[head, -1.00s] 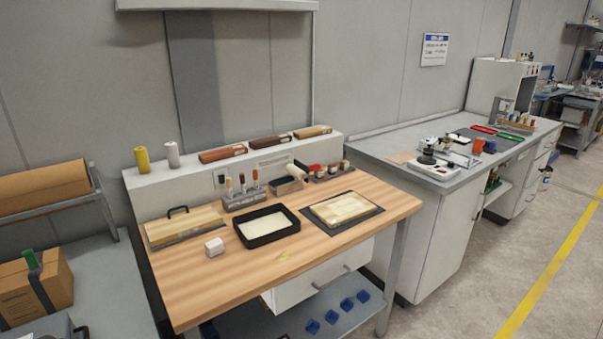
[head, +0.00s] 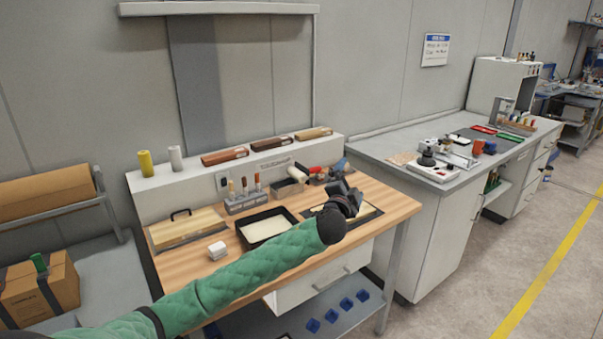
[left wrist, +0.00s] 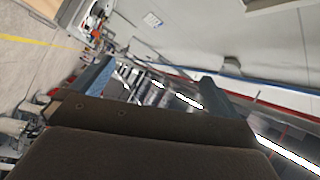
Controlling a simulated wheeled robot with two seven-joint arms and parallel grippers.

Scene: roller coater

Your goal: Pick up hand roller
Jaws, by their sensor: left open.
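The hand roller (head: 297,174), with a white cylindrical head, sits at the grey bin (head: 288,188) near the back of the wooden workbench. Its handle is hard to make out at this size. My left gripper (head: 338,176) is over the right back part of the bench, to the right of the roller and apart from it. In the left wrist view my left gripper (left wrist: 153,85) shows two blue fingers spread wide with nothing between them. That view is tilted toward the room and does not show the roller. My right gripper is not in view.
My forearm crosses the front. A framed panel lies partly hidden under my gripper. Brown blocks (head: 225,156) line the back ledge.

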